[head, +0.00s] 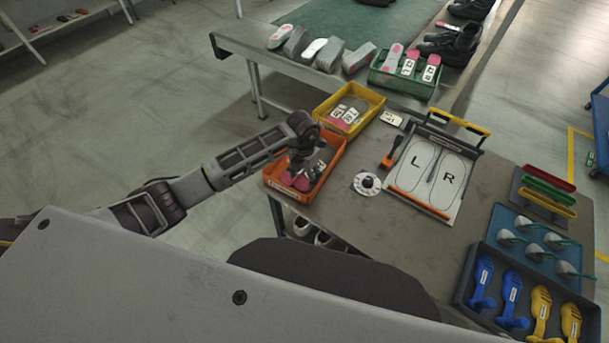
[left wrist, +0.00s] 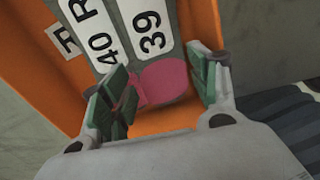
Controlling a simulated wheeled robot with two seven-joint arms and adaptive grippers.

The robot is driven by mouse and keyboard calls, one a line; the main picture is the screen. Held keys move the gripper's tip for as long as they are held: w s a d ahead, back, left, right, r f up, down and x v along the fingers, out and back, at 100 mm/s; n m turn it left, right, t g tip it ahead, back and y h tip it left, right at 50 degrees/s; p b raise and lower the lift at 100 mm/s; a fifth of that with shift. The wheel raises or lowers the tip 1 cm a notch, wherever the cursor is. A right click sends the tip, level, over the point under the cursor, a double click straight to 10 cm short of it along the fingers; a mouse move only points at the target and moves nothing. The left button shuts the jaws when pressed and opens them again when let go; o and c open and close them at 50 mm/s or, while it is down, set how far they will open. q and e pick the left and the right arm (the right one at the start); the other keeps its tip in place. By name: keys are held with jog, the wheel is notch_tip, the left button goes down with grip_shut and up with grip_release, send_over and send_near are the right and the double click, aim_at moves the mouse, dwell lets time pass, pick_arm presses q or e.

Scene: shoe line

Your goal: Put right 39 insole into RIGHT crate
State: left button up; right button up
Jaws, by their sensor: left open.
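My left gripper (head: 301,165) is open over the orange crate (head: 331,165), pointing down into it. In the left wrist view the open fingers (left wrist: 162,80) stand on either side of the pink end of an insole labelled 39 (left wrist: 152,30). I cannot tell if they touch it. An insole labelled 40 (left wrist: 100,42) lies beside it on the left. In the head view the arm hides part of this crate's contents. A yellow crate (head: 374,96) behind it holds labelled insoles. I cannot read which crate is marked RIGHT. My right gripper is not in view.
A green crate (head: 378,78) with insoles stands on the back bench. Trays of blue and yellow parts (head: 466,293) fill the right side.

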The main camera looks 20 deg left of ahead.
pick_arm(q)
jog(key=shift+r, duration=0.1)
jog(key=shift+r+p, duration=0.45)
jog(key=shift+r, duration=0.15)
notch_tip(320, 180, up, 3)
jog(key=shift+r, duration=0.2)
notch_tip(320, 180, up, 8)
jog(key=shift+a+r+b, duration=0.15)
jog(key=shift+r+b, duration=0.05)
jog(key=shift+b, duration=0.25)
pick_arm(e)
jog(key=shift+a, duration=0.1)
